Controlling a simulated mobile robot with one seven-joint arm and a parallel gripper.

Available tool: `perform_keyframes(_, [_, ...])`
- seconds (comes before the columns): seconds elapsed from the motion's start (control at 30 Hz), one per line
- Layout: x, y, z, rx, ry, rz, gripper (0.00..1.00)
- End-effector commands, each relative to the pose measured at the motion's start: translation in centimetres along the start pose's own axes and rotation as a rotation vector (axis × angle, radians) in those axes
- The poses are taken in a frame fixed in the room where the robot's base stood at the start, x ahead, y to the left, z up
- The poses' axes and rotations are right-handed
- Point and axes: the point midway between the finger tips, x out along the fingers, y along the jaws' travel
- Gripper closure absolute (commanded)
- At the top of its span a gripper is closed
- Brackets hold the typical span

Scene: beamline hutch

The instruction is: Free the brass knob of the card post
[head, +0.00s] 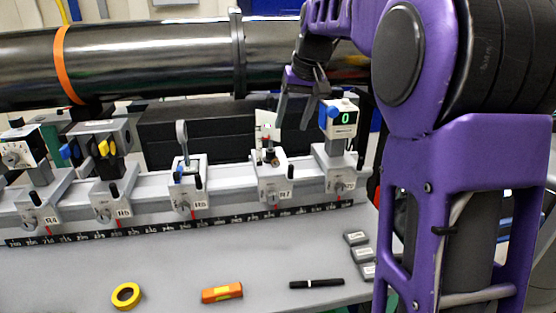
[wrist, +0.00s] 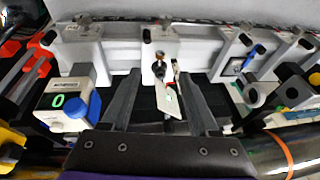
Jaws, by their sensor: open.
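The card post (head: 267,146) stands on the carrier labelled R7 (head: 272,184) on the rail. It bears a white card (head: 267,120) with a small red and green mark. A small brass knob (head: 274,158) shows low on the post. In the wrist view the card (wrist: 168,100) lies between my fingers, and the brass knob (wrist: 160,55) is past the fingertips, beside dark post parts. My gripper (head: 293,118) is open, pointing down, above and just right of the post in the head view. In the wrist view my gripper (wrist: 162,82) has a finger on each side of the card, holding nothing.
A detector box (head: 338,118) reading 0 stands close right of the post. A ring-topped post (head: 181,140) stands left. A black tube (head: 150,62) runs behind. Tape (head: 126,296), an orange tool (head: 222,292) and a marker (head: 317,283) lie on the bench front.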

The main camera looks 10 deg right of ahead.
Motion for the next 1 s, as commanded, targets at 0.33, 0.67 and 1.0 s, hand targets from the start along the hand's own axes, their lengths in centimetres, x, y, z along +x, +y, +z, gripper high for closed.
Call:
perform_keyframes(0.33, [-1.4, 2.4, -0.7, 0.041, 0.064, -0.137, 0.39])
perform_keyframes(0.67, [3.6, 1.8, -0.9, 0.04, 0.06, -0.139, 0.39])
perform_keyframes(1.0, [10.9, 0.7, -1.4, 0.041, 0.06, -0.139, 0.39])
